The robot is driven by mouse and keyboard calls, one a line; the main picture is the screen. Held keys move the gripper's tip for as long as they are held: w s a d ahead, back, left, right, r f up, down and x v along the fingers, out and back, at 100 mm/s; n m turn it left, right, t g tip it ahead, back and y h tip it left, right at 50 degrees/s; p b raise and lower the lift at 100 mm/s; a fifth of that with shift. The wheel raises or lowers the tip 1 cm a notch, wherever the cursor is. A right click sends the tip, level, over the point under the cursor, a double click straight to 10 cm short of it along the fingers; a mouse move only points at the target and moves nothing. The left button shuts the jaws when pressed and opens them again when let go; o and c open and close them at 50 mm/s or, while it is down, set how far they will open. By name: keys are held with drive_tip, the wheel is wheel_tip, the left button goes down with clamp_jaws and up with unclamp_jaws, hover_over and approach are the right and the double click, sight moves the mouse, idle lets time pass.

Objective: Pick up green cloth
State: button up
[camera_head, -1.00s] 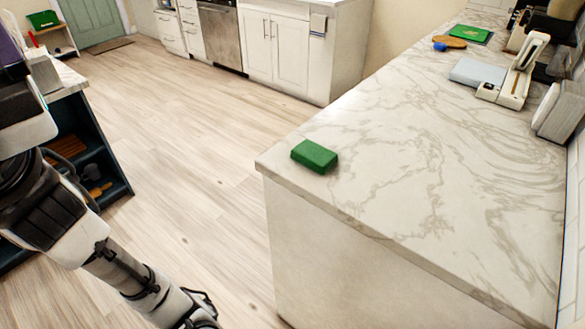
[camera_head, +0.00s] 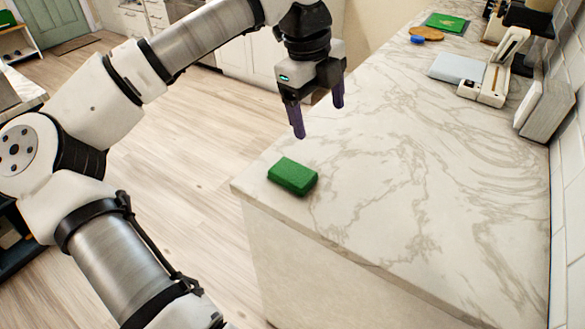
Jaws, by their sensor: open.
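The green cloth (camera_head: 293,176) is a folded, thick rectangular block. It lies flat on the marble counter (camera_head: 400,190), close to the counter's left front corner. My gripper (camera_head: 318,118) points downward above the counter, behind and slightly right of the cloth in the picture. Its two purple fingers are spread apart with nothing between them. The gripper does not touch the cloth. The whole top of the cloth shows.
A white device (camera_head: 490,80) with a pale flat plate stands at the back right, near a box-like item (camera_head: 543,108) by the tiled wall. A green item (camera_head: 446,22) and a brown board (camera_head: 426,33) lie far back. The counter around the cloth is clear.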

drive_tip(key=n+y, duration=0.2)
hover_over(293, 171)
wheel_tip(293, 171, down, 2)
drive_tip(key=f, duration=0.2)
drive_tip(key=f+p, duration=0.1)
drive_tip(key=f, duration=0.4)
drive_tip(key=shift+w+p, duration=0.3)
drive_tip(key=shift+s+f+p, duration=0.15)
drive_tip(key=shift+f+p, duration=0.45)
drive_tip(key=shift+f, duration=0.9)
drive_tip(key=shift+s+f+p, duration=0.15)
drive_tip(key=shift+f+p, duration=0.4)
drive_tip(key=shift+f, duration=0.9)
drive_tip(key=shift+c, duration=0.4)
drive_tip(key=c, duration=1)
